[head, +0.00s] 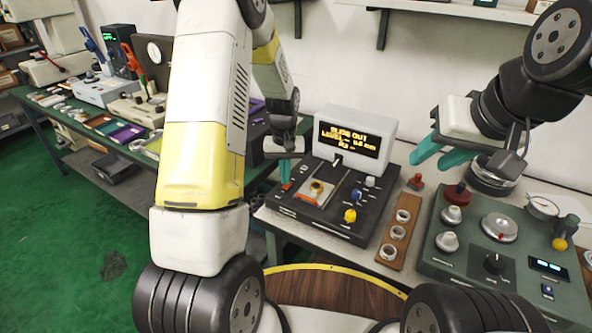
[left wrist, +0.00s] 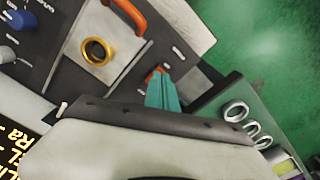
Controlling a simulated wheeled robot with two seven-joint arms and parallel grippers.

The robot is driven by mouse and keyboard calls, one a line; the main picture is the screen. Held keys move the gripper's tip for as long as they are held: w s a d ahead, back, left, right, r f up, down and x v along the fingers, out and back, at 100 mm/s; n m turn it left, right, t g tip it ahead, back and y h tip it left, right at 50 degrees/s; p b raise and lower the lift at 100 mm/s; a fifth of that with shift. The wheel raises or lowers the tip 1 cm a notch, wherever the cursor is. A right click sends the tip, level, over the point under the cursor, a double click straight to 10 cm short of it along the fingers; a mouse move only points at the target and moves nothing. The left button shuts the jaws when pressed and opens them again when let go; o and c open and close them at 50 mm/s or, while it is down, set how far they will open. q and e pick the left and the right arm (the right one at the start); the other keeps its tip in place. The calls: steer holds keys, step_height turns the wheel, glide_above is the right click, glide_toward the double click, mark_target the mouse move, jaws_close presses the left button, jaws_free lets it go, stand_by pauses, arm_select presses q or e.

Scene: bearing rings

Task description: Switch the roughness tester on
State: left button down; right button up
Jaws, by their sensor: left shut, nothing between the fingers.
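The roughness tester (head: 330,200) is a dark box with a white display housing at its back. Its display (head: 349,140) is lit with orange text that seems to read "SLIDE OUT" and "LEVEL". A brass-coloured ring (left wrist: 97,51) sits on the tester's pale plate, beside an orange handle (left wrist: 128,14). My left gripper (head: 285,172) is shut and empty, with its teal tips at the tester's left edge. In the left wrist view, the tips (left wrist: 161,95) are at a small red-orange switch (left wrist: 156,74), partly covering it; I cannot tell whether they touch. My right gripper (head: 440,152) is open and empty.
A wooden strip with several rings (head: 397,231) lies right of the tester. Beyond it stands a green instrument (head: 500,245) with knobs and dials. A red-handled stamp (head: 416,181) stands behind the strip. A cluttered bench (head: 110,135) is at the left.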

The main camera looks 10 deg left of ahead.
arm_select(q)
steer(key=shift+r, duration=2.65)
step_height(320, 180, up, 9)
steer(key=t, duration=0.1)
glide_above(285, 188)
steer(key=s, duration=0.3)
steer(key=s+d+r+m+t+h, duration=0.1)
steer(key=s+r+t, duration=0.1)
steer(key=s+r, duration=0.55)
steer(key=s+r+t, duration=0.1)
steer(key=s+r, duration=0.1)
steer(key=s, duration=0.4)
steer(key=s+d+r+m+t+h, duration=0.1)
steer(key=s+r+t, duration=0.1)
steer(key=s, duration=0.5)
steer(key=shift+s+d+r+m, duration=0.2)
steer(key=shift+r+m, duration=0.1)
steer(key=shift+r, duration=0.5)
